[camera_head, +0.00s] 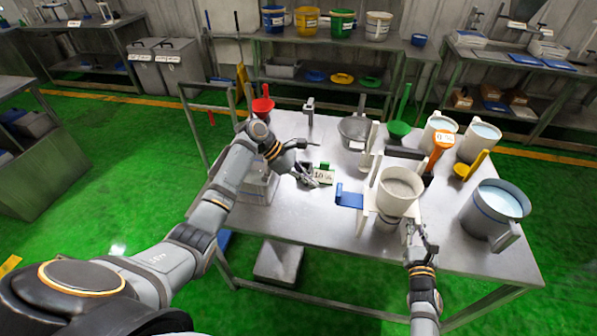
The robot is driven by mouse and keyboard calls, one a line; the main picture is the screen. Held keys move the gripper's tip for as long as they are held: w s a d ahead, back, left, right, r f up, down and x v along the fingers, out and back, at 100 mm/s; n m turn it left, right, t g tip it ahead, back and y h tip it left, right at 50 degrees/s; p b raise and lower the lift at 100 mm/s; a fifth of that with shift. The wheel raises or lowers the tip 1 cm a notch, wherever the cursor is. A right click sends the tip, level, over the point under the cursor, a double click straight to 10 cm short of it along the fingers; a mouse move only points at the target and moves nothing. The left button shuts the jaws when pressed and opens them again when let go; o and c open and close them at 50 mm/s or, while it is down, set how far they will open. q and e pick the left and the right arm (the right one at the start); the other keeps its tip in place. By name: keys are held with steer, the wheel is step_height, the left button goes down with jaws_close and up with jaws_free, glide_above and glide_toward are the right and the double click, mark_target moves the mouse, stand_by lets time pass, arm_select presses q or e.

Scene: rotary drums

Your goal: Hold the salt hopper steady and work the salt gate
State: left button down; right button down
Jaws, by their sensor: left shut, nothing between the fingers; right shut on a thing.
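The salt hopper (398,192) is a pale cup on a white stand, right of the table's middle, with grey-white contents. A blue plate (349,197), which looks like the salt gate's tab, sticks out to its left. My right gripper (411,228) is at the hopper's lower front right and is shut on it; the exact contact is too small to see.
The metal table (300,225) has clear room at front left.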

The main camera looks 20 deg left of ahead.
mark_target(341, 190)
arm_select(q)
steer(key=shift+w+d+f, duration=0.2)
steer(key=shift+d+f, duration=0.05)
steer(key=shift+d, duration=0.6)
steer(key=shift+w+d+f, duration=0.2)
steer(key=shift+d, duration=0.7)
steer(key=shift+w+d+f, duration=0.2)
steer(key=shift+d+f, duration=0.05)
steer(key=shift+d, duration=0.6)
steer(key=shift+w+d+r, duration=0.1)
steer(key=shift+w+d, duration=0.15)
steer(key=shift+d, duration=0.9)
steer(key=shift+w+d, duration=0.2)
steer(key=shift+d, duration=0.95)
steer(key=shift+a, duration=0.1)
